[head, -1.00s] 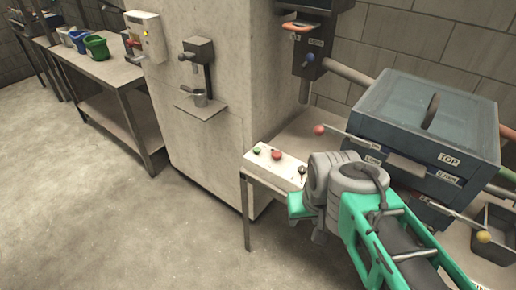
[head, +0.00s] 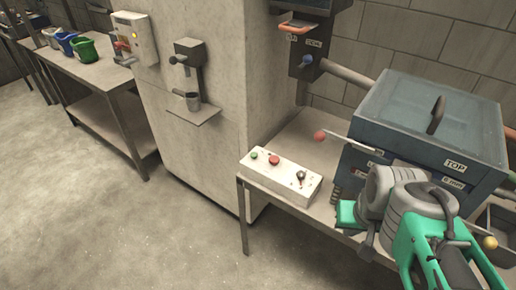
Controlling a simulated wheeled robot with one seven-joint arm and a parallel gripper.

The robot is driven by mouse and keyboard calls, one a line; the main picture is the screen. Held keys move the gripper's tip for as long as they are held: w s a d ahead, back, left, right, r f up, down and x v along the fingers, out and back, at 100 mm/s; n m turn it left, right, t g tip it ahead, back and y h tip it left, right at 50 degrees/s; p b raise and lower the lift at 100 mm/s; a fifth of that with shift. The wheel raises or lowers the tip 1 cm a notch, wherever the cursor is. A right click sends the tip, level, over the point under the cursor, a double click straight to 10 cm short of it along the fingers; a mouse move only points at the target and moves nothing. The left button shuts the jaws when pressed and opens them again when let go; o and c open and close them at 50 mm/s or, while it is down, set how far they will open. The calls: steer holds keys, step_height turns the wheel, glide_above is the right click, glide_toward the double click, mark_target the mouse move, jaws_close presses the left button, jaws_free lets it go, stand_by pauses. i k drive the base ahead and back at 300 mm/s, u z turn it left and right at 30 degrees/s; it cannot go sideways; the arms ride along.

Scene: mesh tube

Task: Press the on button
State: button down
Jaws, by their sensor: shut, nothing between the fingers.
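A white control box (head: 262,175) sits on the front left corner of a small table. It carries a green button (head: 254,155) at its left end, a larger red button (head: 274,160) in the middle and a small dark knob or switch (head: 300,176) at the right. No "on" lettering is legible. My gripper (head: 346,214) is at the end of my green and grey arm, to the right of the box and apart from it. It is shut and empty; its fingertips are mostly hidden behind the wrist.
A blue-grey machine (head: 430,120) labelled "TOP" stands right of the box, with a red-knobbed rod (head: 320,135) reaching toward it. A tall pale cabinet (head: 205,90) rises behind. A bench (head: 95,80) with buckets stands at left. The floor in front is clear.

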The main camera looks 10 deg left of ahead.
mark_target(253, 156)
steer(key=i, duration=0.5)
steer(key=u, duration=2.1)
